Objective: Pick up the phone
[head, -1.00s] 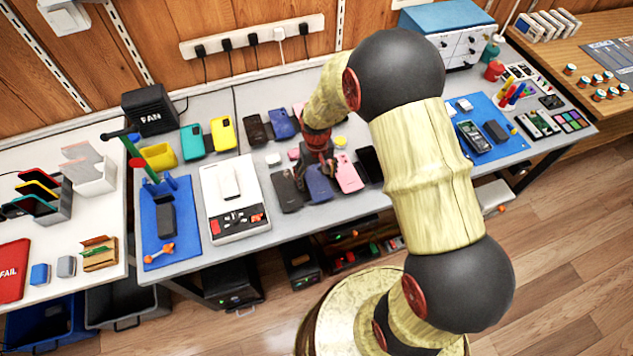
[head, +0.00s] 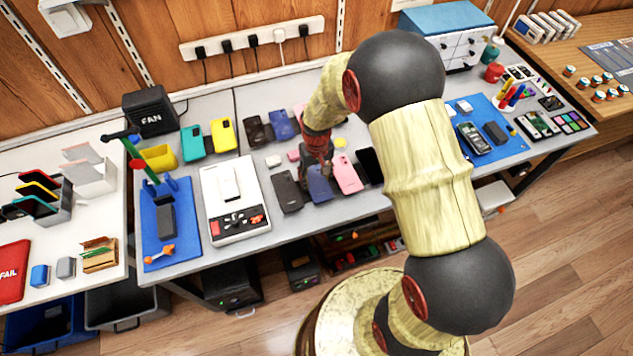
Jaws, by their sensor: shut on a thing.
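Several phones lie in a row on the grey bench. A dark phone (head: 287,192) is at the left, a blue phone (head: 320,188) is in the middle, a pink phone (head: 347,175) is right of it, and a black phone (head: 370,165) is partly behind my arm. My gripper (head: 319,170) points down at the far end of the blue phone and is shut on it. The fingertips are small and partly hidden, and I cannot tell whether the phone is clear of the bench.
A white device with a small box (head: 236,221) stands to the left, beside a blue mat (head: 187,241). More phones, including a dark blue one (head: 282,125), lie behind. The bench front edge is close to the phones. A second blue mat (head: 508,148) lies at the right.

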